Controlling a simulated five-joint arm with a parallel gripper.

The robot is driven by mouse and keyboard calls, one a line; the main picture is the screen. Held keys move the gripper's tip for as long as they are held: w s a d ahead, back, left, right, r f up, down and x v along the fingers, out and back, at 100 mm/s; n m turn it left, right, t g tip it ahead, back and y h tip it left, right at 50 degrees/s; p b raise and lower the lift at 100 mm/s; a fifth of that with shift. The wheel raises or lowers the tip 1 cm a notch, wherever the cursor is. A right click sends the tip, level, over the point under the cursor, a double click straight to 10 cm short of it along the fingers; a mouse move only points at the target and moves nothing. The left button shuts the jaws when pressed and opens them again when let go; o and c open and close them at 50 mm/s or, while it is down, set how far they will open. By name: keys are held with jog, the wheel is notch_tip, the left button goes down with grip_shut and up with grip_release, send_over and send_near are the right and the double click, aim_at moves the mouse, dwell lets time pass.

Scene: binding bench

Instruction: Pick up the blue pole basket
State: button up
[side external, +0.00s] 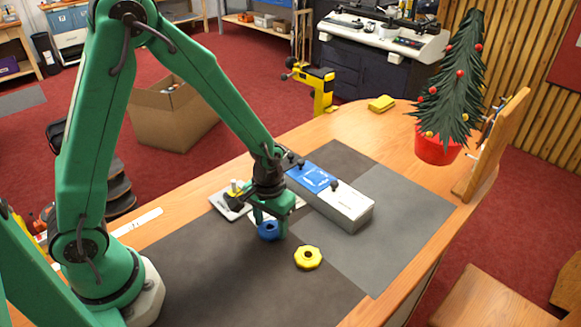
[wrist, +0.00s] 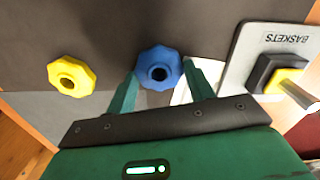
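The blue pole basket (side external: 269,231) is a small ring with a scalloped edge and a dark centre hole. It appears to rest on the dark mat. In the wrist view the blue basket (wrist: 143,62) lies between the tips of my two green fingers. My gripper (side external: 271,222) is low over it, pointing down. In the wrist view my gripper (wrist: 160,72) is open, with a finger on each side of the basket and only narrow gaps. Part of the basket is hidden by the fingers in the side view.
A yellow basket (side external: 308,258) lies nearby on the mat (side external: 215,280); it also shows in the wrist view (wrist: 59,72). A grey plate marked BASKETS (wrist: 236,70) holds a black-and-yellow piece (wrist: 282,76). A long blue-and-grey box (side external: 345,205) stands close behind my gripper.

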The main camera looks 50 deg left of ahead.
jog(key=shift+r, duration=0.15)
jog(key=shift+r, duration=0.9)
notch_tip(320, 180, up, 2)
jog(key=shift+r, duration=0.1)
jog(key=s+d+r, duration=0.6)
jog(key=s+d, duration=0.1)
jog(key=d, duration=0.2)
jog(key=shift+s+r, duration=0.3)
jog(key=shift+r, duration=0.05)
jog(key=shift+w+a, duration=0.1)
jog(key=shift+a, duration=0.1)
jog(key=r+n, duration=0.1)
jog(key=n, duration=0.2)
send_over(260, 225)
jog(key=a+n, duration=0.1)
jog(key=a, duration=0.3)
jog(key=w+a+n, duration=0.1)
jog(key=a, duration=0.3)
jog(key=a+r, duration=0.1)
jog(key=a, duration=0.2)
jog(key=shift+w+a+n, duration=0.3)
jog(key=shift+a+n, duration=0.1)
